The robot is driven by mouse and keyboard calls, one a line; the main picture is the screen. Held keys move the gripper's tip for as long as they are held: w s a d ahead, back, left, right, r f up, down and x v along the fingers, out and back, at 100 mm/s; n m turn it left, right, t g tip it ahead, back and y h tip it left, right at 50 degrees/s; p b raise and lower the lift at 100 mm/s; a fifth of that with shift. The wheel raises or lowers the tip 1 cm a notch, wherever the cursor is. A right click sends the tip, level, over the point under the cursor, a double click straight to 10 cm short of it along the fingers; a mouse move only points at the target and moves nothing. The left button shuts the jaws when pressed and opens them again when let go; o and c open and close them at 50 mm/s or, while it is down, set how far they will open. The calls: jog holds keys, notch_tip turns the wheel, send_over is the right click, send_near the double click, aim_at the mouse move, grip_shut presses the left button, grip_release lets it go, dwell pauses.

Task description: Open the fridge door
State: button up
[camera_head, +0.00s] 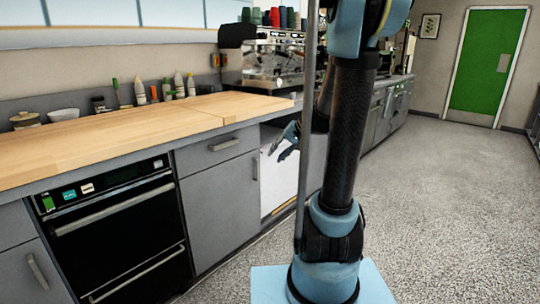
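A white panel (276,182) stands under the wooden counter, between a grey cabinet and my arm. It seems to be part of the fridge, but I cannot tell whether it is the door or the inside. A dark gap shows above it, and my arm hides its right side. My gripper (277,154) is in front of its upper part, fingers spread, pointing down and left. Nothing shows between the fingers. I cannot tell whether they touch the panel.
The grey cabinet (220,200) has a drawer and door handles. A black oven (118,230) is to its left. An espresso machine (275,60) stands on the counter. Speckled floor (450,190) is clear at right, toward a green door (488,65).

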jog(key=w+d+f+m+t+y, duration=0.2)
jog(key=w+f, duration=0.1)
jog(key=w, duration=0.8)
jog(key=w+d+f+m+t+y, duration=0.1)
jog(key=w+d+f+y, duration=0.1)
jog(key=w, duration=0.8)
jog(key=w+d+f+m+t+y, duration=0.1)
jog(key=w+d+f+m+t, duration=0.15)
jog(key=w+d+f, duration=0.35)
jog(key=w+d+f+m+t+y, duration=0.1)
jog(key=w+d+f+t, duration=0.2)
jog(key=f, duration=0.4)
jog(key=x, duration=1.8)
jog(key=shift+w+a+f, duration=0.25)
jog(key=shift+w, duration=0.05)
grip_shut()
